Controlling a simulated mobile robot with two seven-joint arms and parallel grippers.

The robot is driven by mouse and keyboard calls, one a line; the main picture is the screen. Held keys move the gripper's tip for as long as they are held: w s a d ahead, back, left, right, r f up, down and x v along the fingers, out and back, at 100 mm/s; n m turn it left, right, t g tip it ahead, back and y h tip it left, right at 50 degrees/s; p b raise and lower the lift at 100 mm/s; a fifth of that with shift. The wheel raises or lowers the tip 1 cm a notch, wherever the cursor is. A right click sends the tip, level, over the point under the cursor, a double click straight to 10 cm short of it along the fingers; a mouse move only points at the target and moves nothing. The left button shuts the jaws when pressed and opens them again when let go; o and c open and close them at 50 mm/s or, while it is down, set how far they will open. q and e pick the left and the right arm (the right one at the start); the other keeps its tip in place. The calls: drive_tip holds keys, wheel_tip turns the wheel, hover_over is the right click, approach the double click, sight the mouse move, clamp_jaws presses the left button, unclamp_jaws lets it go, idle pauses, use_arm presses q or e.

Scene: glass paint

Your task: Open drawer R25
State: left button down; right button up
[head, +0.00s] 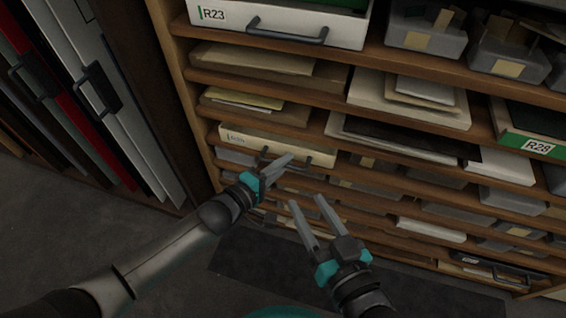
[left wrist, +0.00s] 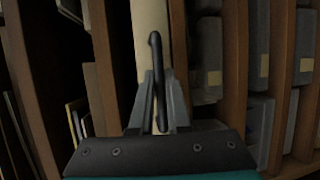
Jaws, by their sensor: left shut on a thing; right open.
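The white drawer (head: 312,153) sits low in the left column of the wooden shelf unit, and its faint label is too blurred to read surely. It also shows in the left wrist view (left wrist: 150,30), turned on its side. Its dark bar handle (left wrist: 155,60) runs across the drawer front. My left gripper (head: 285,162) is shut on the handle, with its fingers on both sides of it in the left wrist view (left wrist: 159,88). My right gripper (head: 306,203) is open and empty, in front of the lower shelves. The fingers hide part of the handle.
A white drawer R23 (head: 213,15) stands above, and drawer R28 (head: 537,146) is at the right. Papers and grey bins (head: 425,36) fill other shelves. Tall panels with handles (head: 100,90) stand at the left.

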use_arm(q)
drive_tip(key=shift+s, duration=0.1)
drive_tip(key=shift+s, duration=0.15)
use_arm(e)
drive_tip(key=s+d+f+g+h+p, duration=0.1)
drive_tip(key=s+d+g+h+p, duration=0.45)
drive_tip(key=d+g, duration=0.45)
use_arm(q)
drive_tip(key=s+a+p, duration=0.1)
drive_tip(key=s+a, duration=0.2)
drive_tip(key=s, duration=0.7)
drive_tip(key=s+a+p, duration=0.2)
drive_tip(key=s+a, duration=0.2)
drive_tip(key=s, duration=0.7)
drive_tip(key=shift+s+p, duration=0.15)
drive_tip(key=shift+p, duration=0.15)
use_arm(e)
wheel_tip(320, 180, down, 8)
drive_tip(key=g, duration=0.1)
drive_tip(key=shift+d+r, duration=0.25)
use_arm(q)
drive_tip(key=c, duration=0.9)
unclamp_jaws()
